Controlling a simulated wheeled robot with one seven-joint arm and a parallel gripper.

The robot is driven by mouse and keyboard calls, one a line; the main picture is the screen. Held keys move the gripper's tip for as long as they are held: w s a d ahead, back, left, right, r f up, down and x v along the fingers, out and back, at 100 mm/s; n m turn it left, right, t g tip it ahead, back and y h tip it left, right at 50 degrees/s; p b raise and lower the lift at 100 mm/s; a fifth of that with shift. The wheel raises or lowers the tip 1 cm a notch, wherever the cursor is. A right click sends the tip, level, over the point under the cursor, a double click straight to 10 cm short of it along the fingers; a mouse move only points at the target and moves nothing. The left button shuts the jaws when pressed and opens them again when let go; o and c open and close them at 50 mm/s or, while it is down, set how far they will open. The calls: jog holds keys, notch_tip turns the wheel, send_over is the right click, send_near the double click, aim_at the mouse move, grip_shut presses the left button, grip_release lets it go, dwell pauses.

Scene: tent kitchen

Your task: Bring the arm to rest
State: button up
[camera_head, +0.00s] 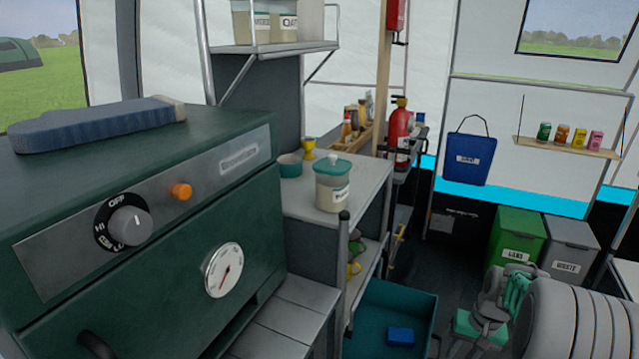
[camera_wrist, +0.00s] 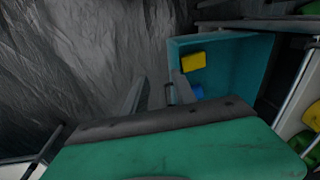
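My gripper (camera_wrist: 158,82) shows in the wrist view with its two grey fingers apart and nothing seen held between them. Its green and dark grey body fills the bottom of that view. In the head view my arm is folded at the lower right, with its pale ribbed link in front and green parts behind. The fingers are hard to make out there. The gripper points down toward the floor area near a teal crate (camera_head: 371,298), which also shows in the wrist view (camera_wrist: 255,62).
The crate holds a blue item (camera_head: 400,337) and a yellow block (camera_wrist: 193,62). A green cooker (camera_head: 150,230) fills the left. A shelf unit with a lidded jar (camera_head: 333,190) stands beside it. Green (camera_head: 518,236) and grey (camera_head: 568,250) bins stand behind my arm.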

jog(key=s+a+r+n+p, duration=0.15)
jog(key=a+r+p, duration=0.35)
jog(key=r, duration=0.6)
jog(key=s+a+r+p, duration=0.2)
jog(key=a+r+p, duration=0.35)
jog(key=r, duration=0.45)
jog(key=s+a+r+n+t+p, duration=0.1)
jog(key=s+a+r+p, duration=0.3)
jog(key=r, duration=0.3)
jog(key=s+a+r+n+t+h+p, duration=0.1)
jog(key=s+a+r+p, duration=0.3)
jog(key=s+r+p, duration=0.2)
jog(key=shift+s+a+r+p, duration=0.3)
jog(key=shift+s+a+r, duration=0.05)
jog(key=shift+r, duration=0.4)
